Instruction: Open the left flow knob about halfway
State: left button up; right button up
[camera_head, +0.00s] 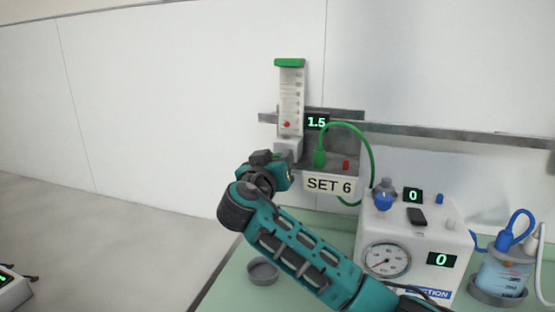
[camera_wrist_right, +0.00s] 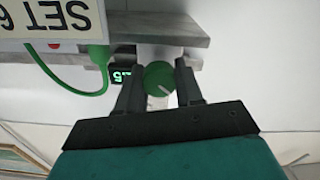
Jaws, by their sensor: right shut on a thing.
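The flow meter (camera_head: 291,98) is a clear upright tube with a green cap on the wall rail, with a small red float low in it. Its display (camera_head: 316,122) reads 1.5. A label (camera_head: 329,186) below says SET 6. The green flow knob (camera_wrist_right: 158,77) with a white pointer line shows in the right wrist view; in the head view my gripper hides it. My right gripper (camera_head: 277,166) is at the base of the meter, its fingers (camera_wrist_right: 158,84) shut on the knob from both sides. My left gripper is not in view.
A green hose (camera_head: 369,150) loops beside the meter. A white suction unit (camera_head: 418,236) with a round gauge and displays reading 0 stands to the right, near a jar (camera_head: 502,274). A small grey dish (camera_head: 262,272) lies on the green table.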

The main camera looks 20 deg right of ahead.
jog(key=shift+f+n, duration=0.1)
jog(key=shift+n, duration=2)
jog(key=o, duration=1)
jog(key=shift+a+f, duration=0.1)
jog(key=shift+f, duration=0.05)
